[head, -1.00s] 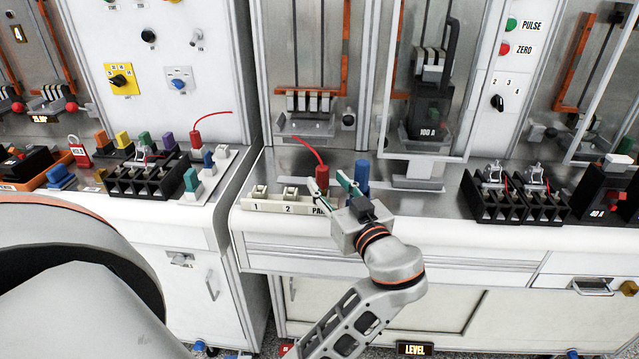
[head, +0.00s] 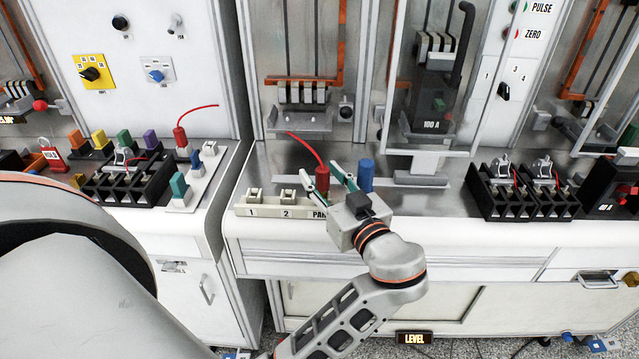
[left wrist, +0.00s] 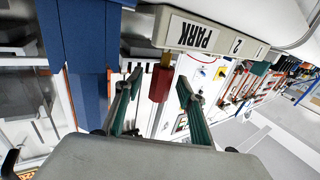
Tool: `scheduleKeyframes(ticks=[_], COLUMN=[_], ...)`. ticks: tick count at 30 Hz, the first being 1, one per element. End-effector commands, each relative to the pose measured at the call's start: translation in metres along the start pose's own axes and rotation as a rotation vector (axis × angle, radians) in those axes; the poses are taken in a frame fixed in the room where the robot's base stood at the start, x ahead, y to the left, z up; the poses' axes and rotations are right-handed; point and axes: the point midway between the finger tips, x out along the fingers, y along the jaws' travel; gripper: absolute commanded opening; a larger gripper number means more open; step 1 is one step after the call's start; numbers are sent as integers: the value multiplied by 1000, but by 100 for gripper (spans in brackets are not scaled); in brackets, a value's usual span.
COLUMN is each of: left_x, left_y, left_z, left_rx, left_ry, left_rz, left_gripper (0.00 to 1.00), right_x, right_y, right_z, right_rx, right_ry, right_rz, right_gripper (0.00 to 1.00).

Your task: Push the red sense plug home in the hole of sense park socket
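The red sense plug (head: 322,179) stands at the park end of the cream socket block (head: 265,212) on the bench, with a red lead rising from it. In the left wrist view the red plug body (left wrist: 160,84) has a brass pin showing between it and the block labelled PARK (left wrist: 197,34). My left gripper (head: 331,172) is at the plug. In the left wrist view its green fingers (left wrist: 159,82) stand apart on either side of the plug, with gaps visible. The hole itself is hidden. My right gripper is not in view.
A blue cylinder (head: 366,175) stands close to the right of the gripper. Another red plug (head: 181,140) with a red lead stands on the left bench. Black terminal blocks (head: 520,197) sit to the right. The steel bench top between is mostly clear.

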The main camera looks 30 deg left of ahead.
Motion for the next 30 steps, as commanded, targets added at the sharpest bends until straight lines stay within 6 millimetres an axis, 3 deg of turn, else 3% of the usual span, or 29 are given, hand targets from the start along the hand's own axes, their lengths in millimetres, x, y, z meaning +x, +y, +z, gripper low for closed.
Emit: scheduleKeyframes(ticks=[11, 16, 30], left_x=[-2, -2, 0], left_y=[-1, -1, 0], left_z=[0, 0, -3], left_rx=[0, 0, 0], left_ry=[0, 0, 0], left_rz=[-2, -1, -1], left_gripper=[39, 0, 0], right_x=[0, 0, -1], right_y=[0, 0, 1], right_z=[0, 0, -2], right_rx=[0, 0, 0], right_ry=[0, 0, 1], right_rz=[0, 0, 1], right_gripper=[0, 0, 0])
